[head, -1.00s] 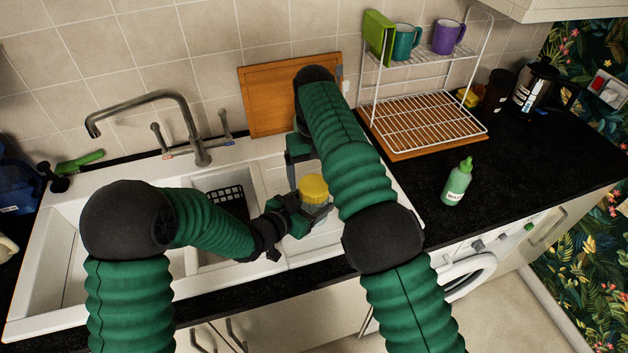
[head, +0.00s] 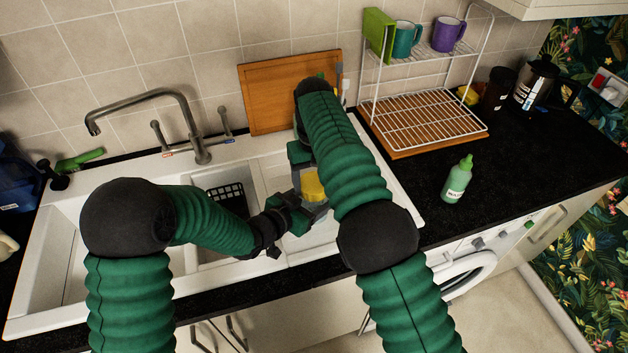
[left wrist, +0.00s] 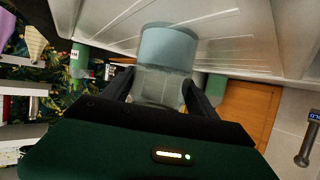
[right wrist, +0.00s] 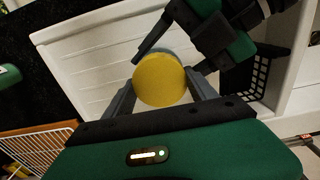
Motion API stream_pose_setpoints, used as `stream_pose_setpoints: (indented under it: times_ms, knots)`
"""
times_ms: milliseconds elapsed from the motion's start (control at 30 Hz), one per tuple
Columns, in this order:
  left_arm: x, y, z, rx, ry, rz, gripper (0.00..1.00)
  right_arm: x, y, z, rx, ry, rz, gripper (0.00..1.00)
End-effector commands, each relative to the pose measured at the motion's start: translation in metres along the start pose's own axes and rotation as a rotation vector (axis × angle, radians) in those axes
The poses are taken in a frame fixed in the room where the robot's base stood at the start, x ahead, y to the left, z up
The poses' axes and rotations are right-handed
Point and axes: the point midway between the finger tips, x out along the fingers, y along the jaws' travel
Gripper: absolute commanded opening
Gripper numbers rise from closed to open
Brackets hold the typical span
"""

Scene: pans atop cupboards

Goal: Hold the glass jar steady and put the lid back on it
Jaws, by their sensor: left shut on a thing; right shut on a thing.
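The yellow lid (head: 313,184) sits over the drainboard, between the fingers of my right gripper (right wrist: 160,92), which is shut on it. The lid shows as a full round disc in the right wrist view (right wrist: 159,79). My left gripper (head: 303,213) is shut on the glass jar (left wrist: 158,88), just below the lid in the head view. The left wrist view shows the clear jar between the fingers, with a blue-grey section (left wrist: 168,46) at its far end. Lid and jar are close together; whether the lid is seated on the rim cannot be told.
The white sink (head: 60,250) with its tap (head: 200,140) lies left of the grippers. A wooden board (head: 275,95) leans on the tiles behind. A wire rack (head: 425,120) with mugs and a green bottle (head: 457,182) stand to the right.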

Motion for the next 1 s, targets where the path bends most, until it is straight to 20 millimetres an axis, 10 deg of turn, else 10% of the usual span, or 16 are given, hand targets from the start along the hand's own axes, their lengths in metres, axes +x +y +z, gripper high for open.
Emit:
stream_pose_setpoints:
  times_ms: [200, 233, 400, 767, 1000]
  knots:
    - [0.000, 0.000, 0.000, 0.000, 0.001, 0.000, 0.00, 0.000, 0.000, 0.000, 0.000, 0.000, 0.000, 0.17]
    - [0.000, 0.000, 0.000, 0.000, 0.001, 0.000, 0.00, 0.000, 0.000, 0.000, 0.000, 0.000, 0.000, 0.68]
    - [0.000, 0.000, 0.000, 0.000, 0.001, 0.000, 0.00, 0.000, 0.000, 0.000, 0.000, 0.000, 0.000, 0.90]
    - [0.000, 0.000, 0.000, 0.000, 0.001, 0.000, 0.00, -0.004, 0.000, 0.000, 0.000, 0.000, 0.000, 0.91]
    - [0.000, 0.000, 0.000, 0.000, 0.001, 0.000, 0.00, -0.046, 0.001, -0.003, 0.000, 0.003, 0.000, 0.91]
